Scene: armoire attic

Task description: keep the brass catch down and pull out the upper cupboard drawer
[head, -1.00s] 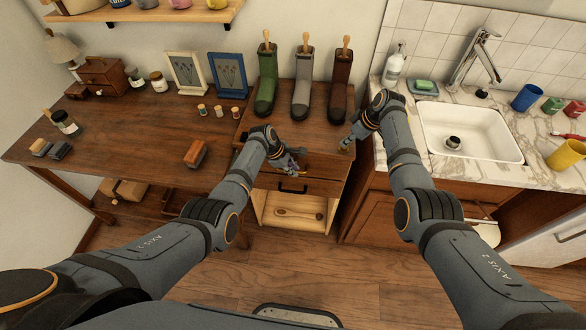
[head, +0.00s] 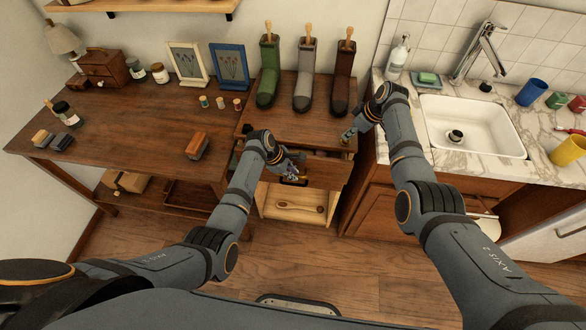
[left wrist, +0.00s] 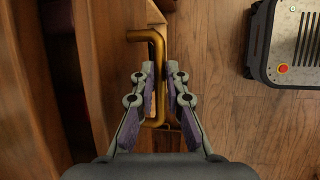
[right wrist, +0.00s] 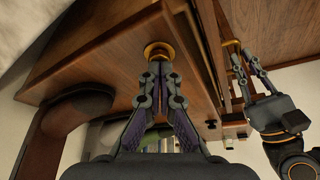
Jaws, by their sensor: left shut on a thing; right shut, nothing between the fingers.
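The cupboard (head: 262,112) stands in the middle, with the upper drawer (head: 328,171) under its top; the drawer appears partly out. My left gripper (head: 294,170) is shut on the drawer's brass handle, a bent bar (left wrist: 158,50) that shows between its fingers in the left wrist view. My right gripper (head: 347,134) is at the cupboard top's right front corner. In the right wrist view its shut fingertips meet the round brass catch (right wrist: 157,47); how far down the catch is I cannot tell. My left gripper (right wrist: 258,75) also shows there, at the handle.
Green (head: 269,75), grey (head: 305,78) and brown (head: 342,80) boots stand on the cupboard. A lower wooden compartment (head: 295,203) is below. A table (head: 130,115) with small items is on the left, a sink counter (head: 440,168) on the right. The floor in front is clear.

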